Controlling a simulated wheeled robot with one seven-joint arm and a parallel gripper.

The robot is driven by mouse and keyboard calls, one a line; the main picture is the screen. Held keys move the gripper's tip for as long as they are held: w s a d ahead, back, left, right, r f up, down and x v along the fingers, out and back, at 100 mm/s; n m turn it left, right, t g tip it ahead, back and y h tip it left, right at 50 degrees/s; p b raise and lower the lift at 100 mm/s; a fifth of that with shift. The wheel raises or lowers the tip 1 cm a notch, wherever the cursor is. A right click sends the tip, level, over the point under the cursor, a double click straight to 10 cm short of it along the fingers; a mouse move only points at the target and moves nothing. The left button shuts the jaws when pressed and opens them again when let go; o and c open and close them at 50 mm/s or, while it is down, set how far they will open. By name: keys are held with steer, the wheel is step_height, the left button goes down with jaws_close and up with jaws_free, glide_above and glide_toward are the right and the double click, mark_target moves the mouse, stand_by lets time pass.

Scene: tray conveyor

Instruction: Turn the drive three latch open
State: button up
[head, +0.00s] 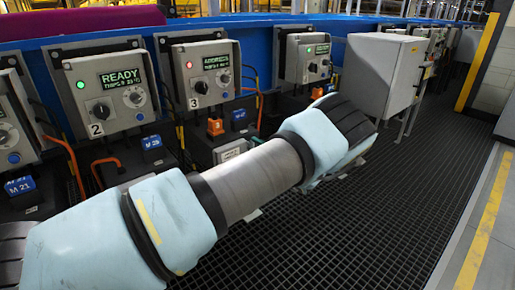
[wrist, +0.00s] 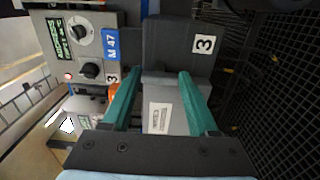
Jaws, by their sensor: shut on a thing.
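The drive three panel (head: 201,75) is a grey box with a red lamp, a display, a black knob and a 3 label. It also shows turned sideways in the wrist view (wrist: 85,45). A dark grey housing (wrist: 175,45) with its own 3 label lies ahead of my gripper (wrist: 160,80). My green fingers stand on both sides of a grey block (wrist: 165,88) at this housing, which I take to be the drive three latch. Its turn angle cannot be told.
The drive two panel (head: 104,92) stands left of drive three. An orange padlock-like piece (head: 215,127) and a blue tag (head: 240,118) sit below panel three. A large grey cabinet (head: 378,75) stands to the right. Dark grated floor (head: 400,210) is clear at the right.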

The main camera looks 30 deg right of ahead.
stand_by(0.4)
steer(key=o, duration=1.4)
steer(key=shift+s, duration=0.1)
steer(key=s, duration=0.3)
steer(key=s+d, duration=0.1)
steer(key=s, duration=0.3)
steer(key=s+d, duration=0.1)
steer(key=s, duration=0.2)
steer(key=shift+s, duration=0.25)
